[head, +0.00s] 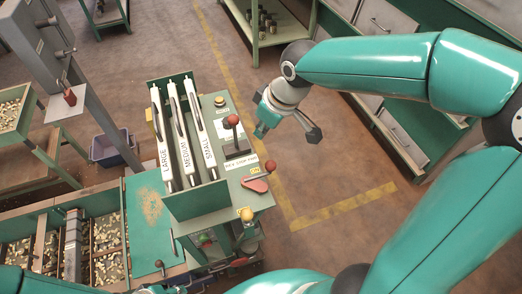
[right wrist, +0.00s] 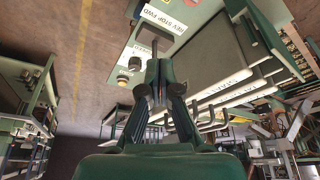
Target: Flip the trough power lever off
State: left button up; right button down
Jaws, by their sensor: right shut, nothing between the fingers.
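On the green control stand (head: 207,215) in the head view, a lever with a red knob (head: 233,120) stands up from a dark slot beside a "REV STOP FWD" label (head: 241,162). A second red-knobbed lever (head: 258,184) lies low on the stand's right edge, by a yellow tag. I cannot read which one is the trough power lever. My right gripper (head: 262,131) is shut and empty, to the right of the upright lever in the picture. The right wrist view shows its closed fingers (right wrist: 158,70) in front of the stand; whether they touch a lever is unclear.
White chutes marked LARGE, MEDIUM and SMALL (head: 202,130) stand left of the levers. A yellow button (head: 219,101) and a yellow knob (head: 246,214) are on the stand. Bins of nuts (head: 105,235) lie at lower left. The floor right of the stand is clear.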

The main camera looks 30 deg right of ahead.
jog(key=shift+w+f, duration=0.1)
jog(key=shift+w, duration=0.05)
send_over(260, 177)
jog(key=w+d, duration=0.1)
jog(key=w, duration=0.5)
notch_tip(260, 177, down, 10)
jog(key=shift+s+r, duration=0.1)
jog(key=shift+s, duration=0.05)
jog(key=s, duration=0.2)
jog(key=s+d+p, duration=0.1)
jog(key=shift+s+d, duration=0.2)
jog(key=shift+s, duration=0.15)
jog(key=shift+f, duration=0.2)
